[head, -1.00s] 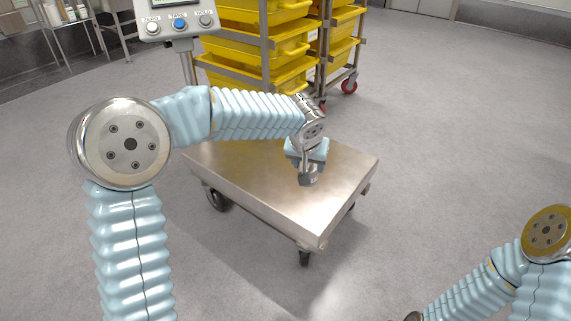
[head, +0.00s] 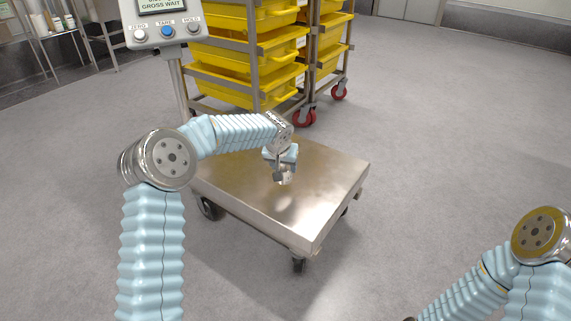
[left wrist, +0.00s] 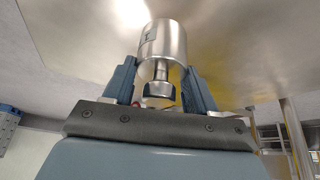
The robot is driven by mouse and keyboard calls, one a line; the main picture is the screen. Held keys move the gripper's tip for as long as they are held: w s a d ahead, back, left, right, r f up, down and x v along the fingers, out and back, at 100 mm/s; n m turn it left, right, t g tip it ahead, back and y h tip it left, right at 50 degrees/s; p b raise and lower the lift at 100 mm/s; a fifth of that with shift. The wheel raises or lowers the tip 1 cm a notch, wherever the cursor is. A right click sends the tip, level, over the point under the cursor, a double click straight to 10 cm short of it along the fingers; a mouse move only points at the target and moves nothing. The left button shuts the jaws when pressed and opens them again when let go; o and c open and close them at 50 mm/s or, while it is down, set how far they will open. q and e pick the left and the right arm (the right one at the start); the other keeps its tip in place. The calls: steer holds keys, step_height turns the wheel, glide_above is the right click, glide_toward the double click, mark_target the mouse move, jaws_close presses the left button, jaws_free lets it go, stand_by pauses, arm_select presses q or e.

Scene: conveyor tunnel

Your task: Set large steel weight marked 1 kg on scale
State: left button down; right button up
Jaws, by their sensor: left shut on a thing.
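The steel weight (left wrist: 163,42) is a shiny cylinder with a narrow neck and knob, with a dark mark on its side, in the left wrist view. My left gripper (left wrist: 160,78) is shut on it at the neck and knob. In the head view the left gripper (head: 281,168) is over the middle of the scale's steel platform (head: 325,185), with the weight (head: 288,179) small and partly hidden below it. I cannot tell whether the weight touches the platform. The scale's display (head: 165,6) reads "GROSS WAIT". My right gripper is out of view.
A rack of yellow bins (head: 240,90) on red casters stands just behind the scale. The display post (head: 180,85) rises at the platform's back left. A metal shelf (head: 75,35) is at the far left. The floor to the right is open.

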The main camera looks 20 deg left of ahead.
mark_target(283, 169)
arm_select(q)
steer(key=shift+f, duration=1.35)
steer(key=shift+f+b, duration=0.1)
steer(key=shift+b, duration=0.25)
steer(key=shift+f, duration=0.15)
steer(key=shift+c, duration=1.7)
jaws_free()
steer(key=shift+r, duration=0.2)
steer(key=shift+s+r, duration=0.15)
steer(key=shift+r, duration=0.2)
steer(key=p+v, duration=0.2)
steer(key=v, duration=0.9)
